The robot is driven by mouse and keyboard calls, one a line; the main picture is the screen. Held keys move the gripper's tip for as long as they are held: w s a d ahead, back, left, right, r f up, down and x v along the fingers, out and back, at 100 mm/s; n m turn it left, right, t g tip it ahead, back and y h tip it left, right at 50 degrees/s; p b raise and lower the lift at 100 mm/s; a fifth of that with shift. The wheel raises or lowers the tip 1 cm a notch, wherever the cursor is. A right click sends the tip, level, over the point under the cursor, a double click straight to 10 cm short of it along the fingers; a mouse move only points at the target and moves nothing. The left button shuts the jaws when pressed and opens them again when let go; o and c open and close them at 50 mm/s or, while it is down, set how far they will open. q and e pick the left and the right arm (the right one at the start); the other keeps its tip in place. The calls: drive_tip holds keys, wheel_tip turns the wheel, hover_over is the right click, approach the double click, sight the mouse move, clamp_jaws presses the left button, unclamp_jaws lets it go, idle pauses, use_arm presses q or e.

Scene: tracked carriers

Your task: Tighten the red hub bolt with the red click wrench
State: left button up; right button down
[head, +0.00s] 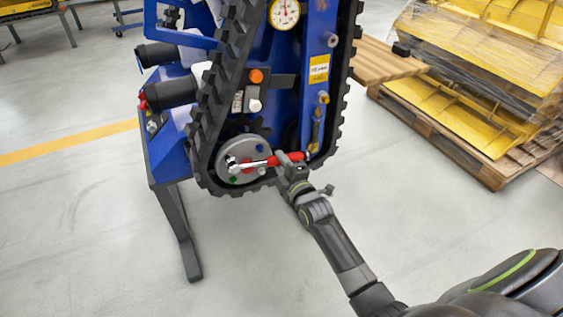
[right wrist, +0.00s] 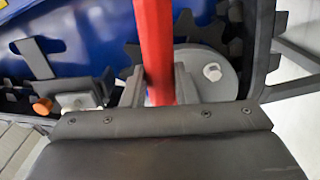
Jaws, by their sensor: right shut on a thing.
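The red click wrench (head: 272,161) lies nearly level across the lower track wheel, its chrome head at the left over the grey hub (head: 242,151). My right gripper (head: 290,160) is shut on its red handle. The handle also runs upright between the fingers in the right wrist view (right wrist: 153,40). The red hub bolt is not clear; the wrench head seems to cover that spot, and I cannot tell whether it is seated. A blue bolt (head: 259,147) and a green bolt (head: 233,180) show on the hub. My left gripper is out of view.
A black rubber track (head: 212,110) loops around the blue carrier frame (head: 318,65) close to the hub. A gauge (head: 284,12) sits above. A pallet with yellow parts (head: 465,125) stands at the right. The floor in front is clear.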

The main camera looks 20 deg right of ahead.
drive_tip(key=shift+r, duration=0.15)
drive_tip(key=shift+d+r+n, duration=0.1)
drive_tip(key=shift+r+n, duration=1)
drive_tip(key=shift+r, duration=0.2)
drive_tip(key=shift+a+r+n+p, duration=0.3)
drive_tip(key=shift+r+n+p, duration=0.4)
drive_tip(key=shift+r+n, duration=0.4)
drive_tip(key=shift+a+r+n+p, duration=0.3)
drive_tip(key=shift+r+n+p, duration=0.55)
drive_tip(key=shift+r, duration=0.3)
drive_tip(key=shift+a+r+n+p, duration=0.3)
drive_tip(key=shift+r+n+p, duration=0.3)
drive_tip(key=shift+r+n, duration=0.5)
drive_tip(key=a+r+n+p, duration=0.2)
drive_tip(key=n, duration=0.1)
drive_tip(key=shift+r, duration=0.35)
drive_tip(key=shift+f, duration=0.1)
drive_tip(key=shift+d+f+m, duration=0.4)
drive_tip(key=shift+d+m, duration=0.05)
drive_tip(key=shift+m, duration=0.2)
drive_tip(key=shift+f, duration=0.1)
